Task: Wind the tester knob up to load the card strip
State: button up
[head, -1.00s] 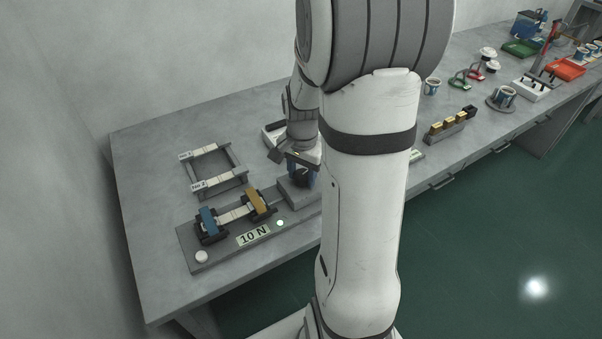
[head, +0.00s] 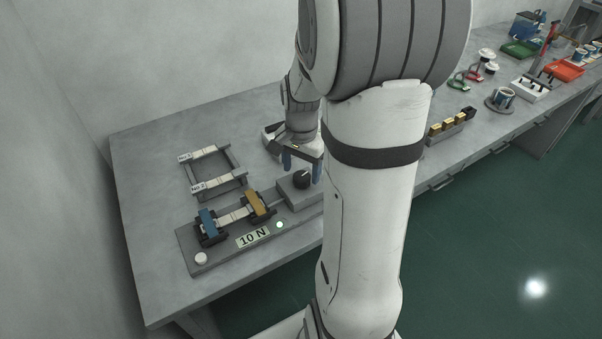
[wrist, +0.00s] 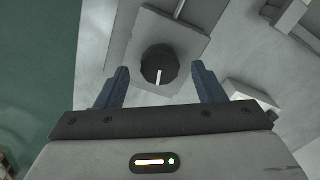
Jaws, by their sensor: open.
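The tester (head: 203,262) lies on the bench with a sign reading "10 N" (head: 253,237) and a lit greenish-white lamp (head: 280,224). A pale card strip (head: 235,215) spans between its blue clamp (head: 208,222) and its ochre clamp (head: 257,204). The black knob (head: 302,180) sits on the grey block at the tester's right end; in the wrist view the knob (wrist: 159,65) shows a white pointer line toward my gripper. My gripper (head: 302,165) is open and empty, above and behind the knob. Its blue fingers (wrist: 160,85) stand apart from the knob.
A grey rack (head: 213,170) holding two labelled strips, No 1 and No 2, stands behind the tester. A holder with yellow blocks (head: 450,125) is to the right. My arm hides the bench's middle. The bench's front left is clear.

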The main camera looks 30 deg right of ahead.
aim_at(300, 178)
jog(key=shift+r, duration=2.65)
jog(key=shift+s+a+r, duration=0.15)
jog(key=shift+a+r, duration=0.05)
jog(key=shift+a, duration=0.05)
jog(key=s+a+r+n+t+p, duration=0.1)
jog(key=s+a+r+n, duration=0.4)
jog(key=s+a+n, duration=0.6)
jog(key=shift+s+a+r+n+t+p, duration=0.15)
jog(key=shift+s+a+n+t+p, duration=0.3)
jog(key=shift+t, duration=0.35)
